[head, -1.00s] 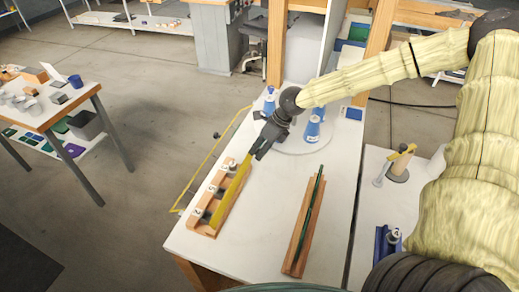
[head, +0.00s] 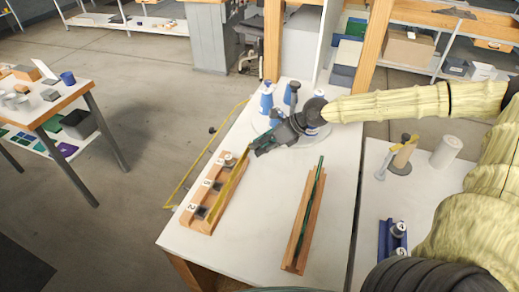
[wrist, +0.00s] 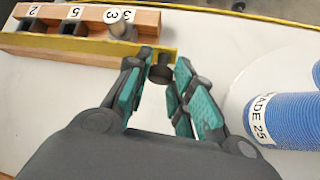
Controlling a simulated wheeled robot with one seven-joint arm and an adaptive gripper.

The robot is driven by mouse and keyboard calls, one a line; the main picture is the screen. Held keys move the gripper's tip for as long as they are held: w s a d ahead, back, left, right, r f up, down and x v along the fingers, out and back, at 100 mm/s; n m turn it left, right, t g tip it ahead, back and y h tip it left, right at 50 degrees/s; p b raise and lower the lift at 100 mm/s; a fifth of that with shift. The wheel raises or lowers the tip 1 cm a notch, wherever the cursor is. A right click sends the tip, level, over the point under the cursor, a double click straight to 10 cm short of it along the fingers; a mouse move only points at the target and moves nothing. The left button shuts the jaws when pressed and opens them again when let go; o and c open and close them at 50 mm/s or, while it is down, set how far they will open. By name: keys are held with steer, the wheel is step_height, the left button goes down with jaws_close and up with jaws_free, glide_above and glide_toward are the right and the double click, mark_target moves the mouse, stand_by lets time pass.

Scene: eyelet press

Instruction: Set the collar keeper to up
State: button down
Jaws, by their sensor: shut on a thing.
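The yellow bar (head: 228,192), which I take to be the collar keeper, runs along one long side of the wooden block (head: 203,222). It also shows in the wrist view (wrist: 90,47), with a dark knob (wrist: 160,72) at its end. My gripper (head: 256,150) is at that end, its teal-padded fingers (wrist: 158,85) closed around the knob. The block has dark slots labelled 2, 5 and 3. A grey collar (wrist: 122,30) marked 3 sits at the end slot; it shows small in the head view. Whether the keeper counts as up or down I cannot tell.
Several blue cones stand on a round plate, one (wrist: 285,110) close right of my gripper in the wrist view. A wooden trough (head: 296,255) with a green bar (head: 310,205) lies to the right. The white tabletop (head: 262,215) between trough and block is clear.

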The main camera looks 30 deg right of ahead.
steer(key=shift+d+f+t+y+b, duration=0.2)
steer(key=shift+f+t+y+b, duration=0.3)
steer(key=shift+b, duration=1.5)
steer(key=shift+s+f+b, duration=0.1)
steer(key=shift+f+b, duration=0.05)
steer(key=shift+b, duration=0.95)
steer(key=shift+s+d+t+y+b, duration=0.1)
steer(key=shift+t+y+b, duration=0.45)
steer(key=shift+b, duration=1.65)
steer(key=c, duration=1.2)
jaws_free()
steer(key=shift+s, duration=0.1)
steer(key=v, duration=1.2)
